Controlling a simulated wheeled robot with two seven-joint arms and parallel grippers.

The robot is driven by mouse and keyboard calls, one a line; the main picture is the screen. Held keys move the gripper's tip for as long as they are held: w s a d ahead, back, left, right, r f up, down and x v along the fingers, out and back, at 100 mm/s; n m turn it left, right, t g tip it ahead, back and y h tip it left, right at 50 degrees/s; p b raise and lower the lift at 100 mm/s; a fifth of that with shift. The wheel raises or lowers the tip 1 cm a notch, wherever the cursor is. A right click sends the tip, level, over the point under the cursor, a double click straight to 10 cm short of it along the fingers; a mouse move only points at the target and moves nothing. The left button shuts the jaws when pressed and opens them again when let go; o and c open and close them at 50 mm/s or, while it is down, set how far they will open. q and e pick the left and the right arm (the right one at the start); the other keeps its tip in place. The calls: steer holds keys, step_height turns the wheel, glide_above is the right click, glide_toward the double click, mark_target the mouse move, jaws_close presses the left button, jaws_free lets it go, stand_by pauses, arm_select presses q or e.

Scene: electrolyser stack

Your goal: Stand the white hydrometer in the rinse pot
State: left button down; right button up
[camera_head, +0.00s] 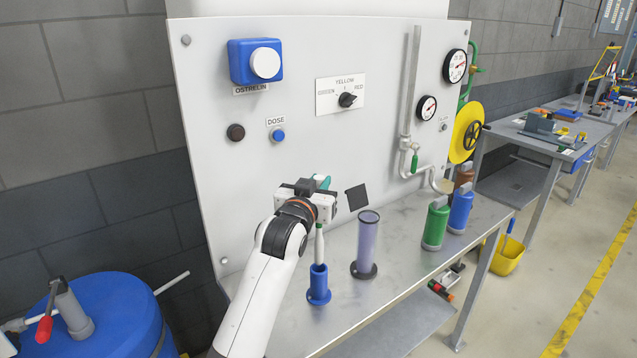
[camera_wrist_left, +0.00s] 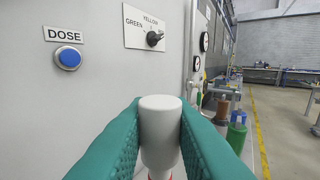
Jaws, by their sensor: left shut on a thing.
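The white hydrometer (camera_wrist_left: 160,135) is between the teal fingers of my left gripper (camera_head: 322,184), which is shut on it. In the head view its pale lower part (camera_head: 319,243) hangs upright below the gripper. A blue pot with a round foot (camera_head: 318,287), likely the rinse pot, stands on the bench directly below. The hydrometer's lower end meets the pot's mouth in the picture; how deep it is inside is hidden. My right gripper is not in view.
A clear purplish cylinder (camera_head: 367,245) stands to the right of the pot on the metal bench (camera_head: 405,262). Green (camera_head: 435,225) and blue (camera_head: 460,210) bottles stand further right. A panel (camera_head: 290,130) with a dose button (camera_head: 278,135) rises behind.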

mark_target(318, 229)
arm_select(q)
steer(key=shift+p, duration=0.3)
stand_by(0.5)
steer(key=shift+f+b, duration=2.85)
steer(key=shift+f, duration=2.7)
steer(key=c, duration=1.2)
jaws_free()
steer(key=shift+s, duration=0.1)
steer(key=b+v, duration=0.1)
steer(key=v, duration=1)
steer(key=shift+s, duration=0.35)
steer(key=shift+a, duration=0.2)
